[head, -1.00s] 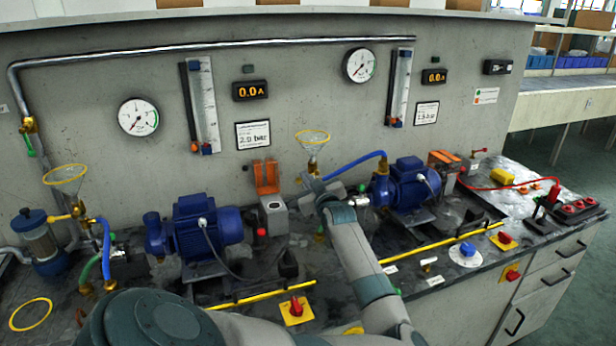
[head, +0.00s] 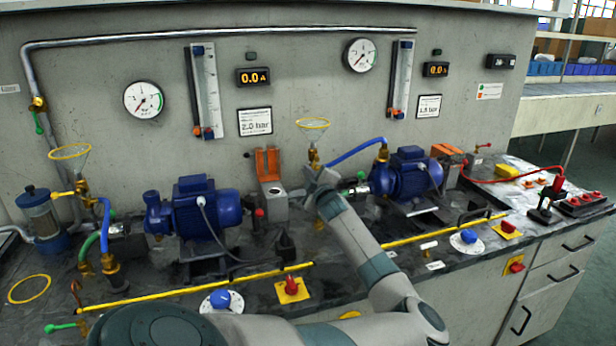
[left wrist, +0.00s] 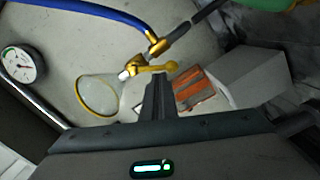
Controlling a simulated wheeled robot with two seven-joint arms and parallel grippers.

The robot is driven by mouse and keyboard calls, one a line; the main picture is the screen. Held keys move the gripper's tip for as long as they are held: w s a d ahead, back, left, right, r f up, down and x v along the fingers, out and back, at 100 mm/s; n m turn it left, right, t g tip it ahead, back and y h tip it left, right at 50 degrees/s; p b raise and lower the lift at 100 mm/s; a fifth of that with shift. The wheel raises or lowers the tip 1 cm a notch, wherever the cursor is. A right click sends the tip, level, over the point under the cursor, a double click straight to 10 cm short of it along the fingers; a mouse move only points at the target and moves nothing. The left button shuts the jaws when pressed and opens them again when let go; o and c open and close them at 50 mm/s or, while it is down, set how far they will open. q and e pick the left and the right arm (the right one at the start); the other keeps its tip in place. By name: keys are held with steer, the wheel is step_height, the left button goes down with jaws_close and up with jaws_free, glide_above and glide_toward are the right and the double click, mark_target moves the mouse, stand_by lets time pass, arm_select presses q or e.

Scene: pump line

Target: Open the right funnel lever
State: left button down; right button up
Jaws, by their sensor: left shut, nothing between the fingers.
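The right funnel (head: 313,124) has a yellow rim and stands behind the middle of the bench. It also shows in the left wrist view (left wrist: 98,95). Below it is a brass valve (left wrist: 132,66) with a yellow lever (left wrist: 160,68) that has a rounded end. My left gripper (left wrist: 160,76) is shut and empty, its fingertips right beside the lever; whether they touch it I cannot tell. In the head view my left gripper (head: 318,176) sits below the funnel and hides most of the valve and lever. My right gripper is not in view.
A blue hose (head: 355,153) runs from the fitting by the funnel to the right blue pump (head: 412,178). An orange-and-grey box (head: 268,175) stands close left of my gripper. The left pump (head: 205,215) is farther left. The wall panel rises behind.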

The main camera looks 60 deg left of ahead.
arm_select(q)
steer(key=shift+w+d+f+n+b, duration=0.1)
steer(key=shift+w+f+n+b, duration=0.2)
steer(key=shift+n, duration=0.65)
steer(key=shift+w+d+f+n+b, duration=0.1)
steer(key=shift+w+f+n+b, duration=0.2)
steer(key=shift+n, duration=0.7)
steer(key=shift+w+d+f+n+b, duration=0.1)
steer(key=shift+w+f+n+b, duration=0.15)
steer(key=shift+n, duration=0.7)
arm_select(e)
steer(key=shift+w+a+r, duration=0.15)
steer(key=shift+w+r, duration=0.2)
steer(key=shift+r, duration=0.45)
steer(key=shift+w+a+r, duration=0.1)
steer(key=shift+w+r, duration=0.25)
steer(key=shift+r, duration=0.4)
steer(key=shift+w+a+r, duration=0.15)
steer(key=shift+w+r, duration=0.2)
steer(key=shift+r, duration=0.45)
arm_select(q)
steer(key=shift+w, duration=0.1)
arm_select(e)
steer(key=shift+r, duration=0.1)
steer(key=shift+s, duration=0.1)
